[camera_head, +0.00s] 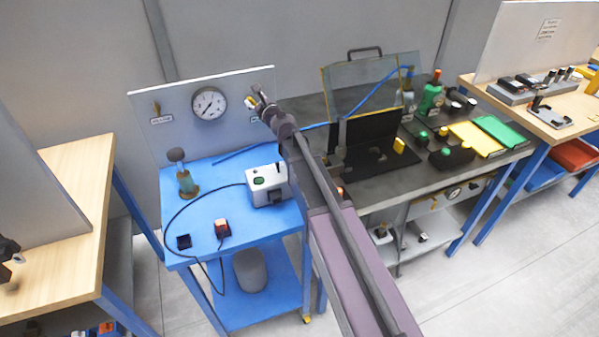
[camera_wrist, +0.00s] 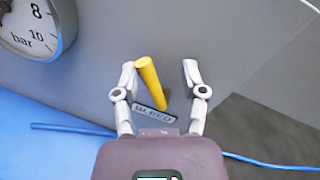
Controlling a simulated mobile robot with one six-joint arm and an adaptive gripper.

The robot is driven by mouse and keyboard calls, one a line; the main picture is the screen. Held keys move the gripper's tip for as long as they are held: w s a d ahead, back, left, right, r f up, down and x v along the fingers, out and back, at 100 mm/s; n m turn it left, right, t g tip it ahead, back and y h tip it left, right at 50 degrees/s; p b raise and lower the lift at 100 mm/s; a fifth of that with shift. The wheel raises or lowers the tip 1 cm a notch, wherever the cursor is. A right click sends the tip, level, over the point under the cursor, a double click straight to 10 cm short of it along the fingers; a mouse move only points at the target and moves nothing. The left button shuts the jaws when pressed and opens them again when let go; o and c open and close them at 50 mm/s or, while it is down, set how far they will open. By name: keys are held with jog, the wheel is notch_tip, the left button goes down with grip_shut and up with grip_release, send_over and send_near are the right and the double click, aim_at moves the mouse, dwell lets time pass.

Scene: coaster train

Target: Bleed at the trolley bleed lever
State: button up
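The trolley bleed lever is a yellow bar, seen in the wrist view (camera_wrist: 151,82) against the grey back panel (camera_wrist: 240,50), leaning with its top to the left. A small label plate (camera_wrist: 154,112) sits just below it; its text is blurred. My gripper (camera_wrist: 160,72) is open, with one finger on each side of the lever. The lever looks closer to the left finger; I cannot tell whether they touch. In the head view, my gripper (camera_head: 257,101) is at the panel's right side and partly hides the yellow lever (camera_head: 250,102).
A pressure gauge (camera_head: 208,104) and another lever (camera_head: 156,108) are on the panel to the left. The blue trolley top (camera_head: 222,190) carries a grey box (camera_head: 267,187) and a brass fitting (camera_head: 187,182). A blue hose (camera_head: 370,98) runs to the dark bench (camera_head: 380,195) at right.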

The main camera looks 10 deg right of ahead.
jog(key=shift+w+d+r+m, duration=0.1)
jog(key=shift+d+m, duration=0.35)
jog(key=shift+m, duration=0.75)
jog(key=s+d+f+n+g+h+p, duration=0.1)
jog(key=s+d+f+n+g+p, duration=0.1)
jog(key=s+n, duration=0.6)
jog(key=s+d+f+n+g+h+p, duration=0.1)
jog(key=s+d+n+g+p, duration=0.3)
jog(key=s, duration=0.7)
jog(key=s+d+f+n+g+p, duration=0.3)
jog(key=s+n+g, duration=0.3)
jog(key=s+n, duration=0.3)
jog(key=shift+s+d+f+n+g+h, duration=0.3)
jog(key=shift+s+d+f+n+h, duration=0.15)
jog(key=shift+n, duration=1.15)
jog(key=shift+w+a, duration=0.15)
